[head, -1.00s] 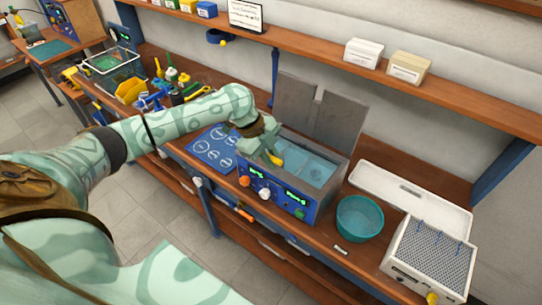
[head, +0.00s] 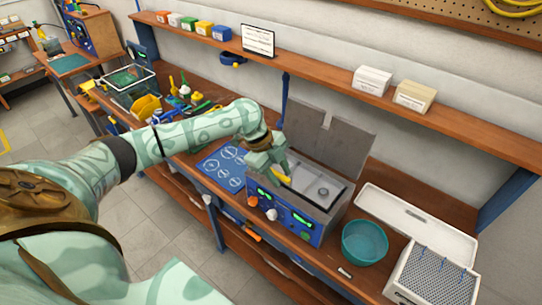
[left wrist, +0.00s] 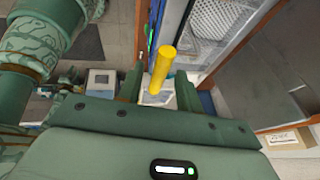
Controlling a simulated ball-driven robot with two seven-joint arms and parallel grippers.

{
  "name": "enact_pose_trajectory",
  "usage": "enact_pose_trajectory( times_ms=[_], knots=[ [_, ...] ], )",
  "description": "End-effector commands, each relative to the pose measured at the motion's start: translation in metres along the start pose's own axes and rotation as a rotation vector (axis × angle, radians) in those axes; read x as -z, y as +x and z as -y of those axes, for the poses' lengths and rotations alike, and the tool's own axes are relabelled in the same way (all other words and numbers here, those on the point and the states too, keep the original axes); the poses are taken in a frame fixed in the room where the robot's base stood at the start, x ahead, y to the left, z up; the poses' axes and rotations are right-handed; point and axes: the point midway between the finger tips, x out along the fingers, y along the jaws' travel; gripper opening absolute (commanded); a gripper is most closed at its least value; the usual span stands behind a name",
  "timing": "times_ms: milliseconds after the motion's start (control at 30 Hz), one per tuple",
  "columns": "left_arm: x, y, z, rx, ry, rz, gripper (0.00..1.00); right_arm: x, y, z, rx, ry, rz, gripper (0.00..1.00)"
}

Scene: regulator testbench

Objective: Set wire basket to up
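The ultrasonic-style bath (head: 300,217) is a blue-fronted metal tank with its grey lid raised. In the head view the wire basket (head: 318,190) shows as a grey surface high in the tank opening, with a small round part on it. Its mesh also shows at the top of the left wrist view (left wrist: 215,32). The yellow handle (head: 283,176) sticks out at the tank's left side. My left gripper (head: 277,170) is at this handle. In the left wrist view the yellow handle (left wrist: 163,68) stands between the two fingers, which are apart with a gap visible. My right gripper is out of view.
A teal bowl (head: 365,243) and a white perforated-top box (head: 432,275) stand right of the tank. A long white tray (head: 418,222) lies behind them. A blue mat (head: 223,166) lies left of the tank. A shelf (head: 330,75) runs above.

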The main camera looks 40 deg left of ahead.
Motion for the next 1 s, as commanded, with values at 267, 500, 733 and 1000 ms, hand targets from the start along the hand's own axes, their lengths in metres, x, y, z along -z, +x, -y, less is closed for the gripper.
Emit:
enact_pose_trajectory(
  times_ms=[267, 500, 733, 1000],
  knots=[
    [-0.002, -0.066, 0.001, 0.005, 0.002, 0.006, 0.36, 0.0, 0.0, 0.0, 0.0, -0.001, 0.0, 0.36],
    [-0.001, -0.126, 0.001, 0.005, 0.0, 0.003, 0.36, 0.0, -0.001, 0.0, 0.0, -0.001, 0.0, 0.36],
    [0.0, -0.154, 0.0, 0.004, 0.0, 0.002, 0.36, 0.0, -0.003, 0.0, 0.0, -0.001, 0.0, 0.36],
    [0.0, -0.157, 0.0, 0.003, 0.001, 0.0, 0.36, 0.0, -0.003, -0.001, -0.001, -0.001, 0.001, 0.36]
  ],
)
